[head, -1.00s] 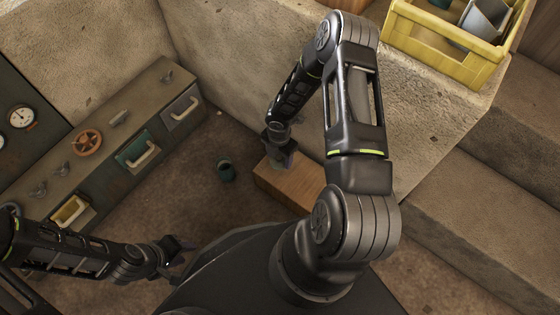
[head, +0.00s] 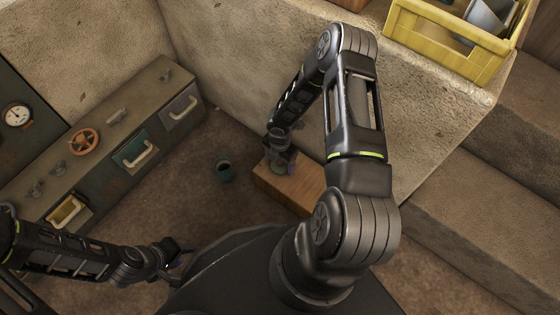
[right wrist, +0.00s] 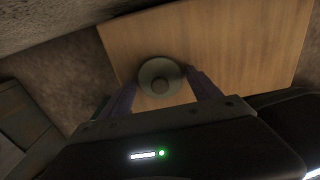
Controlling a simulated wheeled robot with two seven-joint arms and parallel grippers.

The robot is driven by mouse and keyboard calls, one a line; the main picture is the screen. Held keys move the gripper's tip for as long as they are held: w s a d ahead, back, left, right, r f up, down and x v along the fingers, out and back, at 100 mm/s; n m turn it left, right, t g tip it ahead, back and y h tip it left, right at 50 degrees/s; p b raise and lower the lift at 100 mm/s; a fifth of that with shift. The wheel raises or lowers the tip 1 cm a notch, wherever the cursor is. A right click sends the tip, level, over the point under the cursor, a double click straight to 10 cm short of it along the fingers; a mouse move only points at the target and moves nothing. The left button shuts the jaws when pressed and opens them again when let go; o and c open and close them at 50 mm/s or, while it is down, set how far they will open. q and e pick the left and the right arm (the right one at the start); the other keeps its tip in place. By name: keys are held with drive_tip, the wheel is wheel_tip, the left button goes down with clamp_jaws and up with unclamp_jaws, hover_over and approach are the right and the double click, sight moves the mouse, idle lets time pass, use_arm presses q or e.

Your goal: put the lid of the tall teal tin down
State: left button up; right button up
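The round grey-green lid (right wrist: 160,78) with a small knob lies on the wooden block, flat as far as I can tell; its edge also shows under the gripper in the head view (head: 278,169). My right gripper (head: 281,163) is just above it. In the right wrist view, the fingers of my right gripper (right wrist: 160,82) stand apart on either side of the lid, with the knob free between them. A small dark teal tin (head: 225,171) stands upright on the floor left of the block. My left gripper (head: 178,258) is low at the left, its fingertips partly hidden by my body.
The wooden block (head: 300,192) stands on the floor beside a concrete wall (head: 235,75). A grey cabinet (head: 110,140) with handles and a wheel stands at the left. A yellow crate (head: 450,48) sits on the ledge at upper right. Floor between cabinet and block is mostly clear.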

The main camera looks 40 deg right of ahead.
sight(280, 162)
drive_tip(key=shift+o, duration=0.7)
drive_tip(key=shift+r+p, duration=0.35)
drive_tip(key=shift+r, duration=0.2)
wheel_tip(280, 162, up, 11)
drive_tip(key=p, duration=0.4)
drive_tip(key=shift+r, duration=0.15)
